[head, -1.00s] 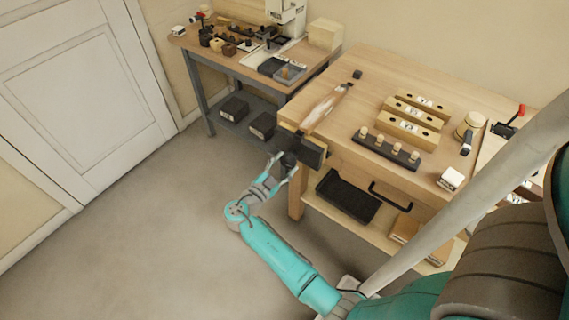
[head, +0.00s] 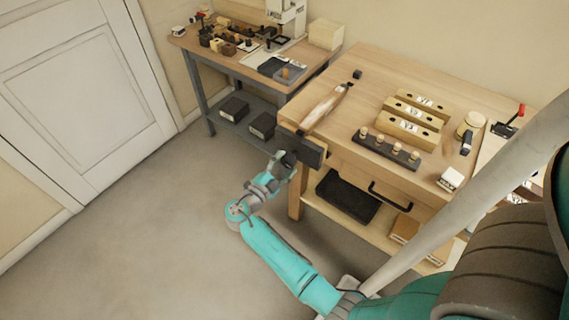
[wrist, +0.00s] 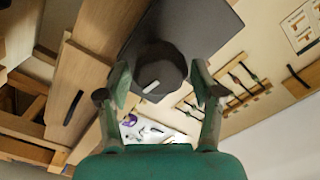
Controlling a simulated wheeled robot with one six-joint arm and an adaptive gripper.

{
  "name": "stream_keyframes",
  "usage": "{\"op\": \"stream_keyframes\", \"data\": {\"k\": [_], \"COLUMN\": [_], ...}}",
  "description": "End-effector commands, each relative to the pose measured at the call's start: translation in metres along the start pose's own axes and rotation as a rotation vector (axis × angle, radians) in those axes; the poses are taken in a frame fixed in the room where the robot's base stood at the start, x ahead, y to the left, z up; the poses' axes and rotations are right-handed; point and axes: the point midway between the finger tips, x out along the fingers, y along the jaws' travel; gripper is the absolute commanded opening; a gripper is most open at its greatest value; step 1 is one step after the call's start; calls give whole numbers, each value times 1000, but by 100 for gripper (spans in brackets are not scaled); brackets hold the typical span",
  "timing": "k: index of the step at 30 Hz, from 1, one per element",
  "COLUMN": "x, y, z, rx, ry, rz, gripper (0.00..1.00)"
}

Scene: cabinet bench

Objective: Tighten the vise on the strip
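The vise is on the near left corner of the wooden bench; its dark front jaw (head: 303,149) faces me. Its round black knob (wrist: 160,72), with a white mark on its face, fills the middle of the wrist view. My gripper (head: 284,164) is at the knob in the head view.
A drawer handle (head: 390,197) sticks out of the front. A second table (head: 245,62) stands behind left. The floor at left is clear.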

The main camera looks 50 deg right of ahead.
Motion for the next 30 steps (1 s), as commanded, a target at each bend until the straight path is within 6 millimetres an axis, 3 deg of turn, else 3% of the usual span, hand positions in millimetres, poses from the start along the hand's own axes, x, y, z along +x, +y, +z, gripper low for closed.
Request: {"op": "stream_keyframes", "data": {"k": [11, 30], "x": [-2, -45], "y": [0, 0], "z": [0, 0], "rx": [-1, -2], "ry": [-1, -2], "rz": [-1, -2], "gripper": [77, 77]}}
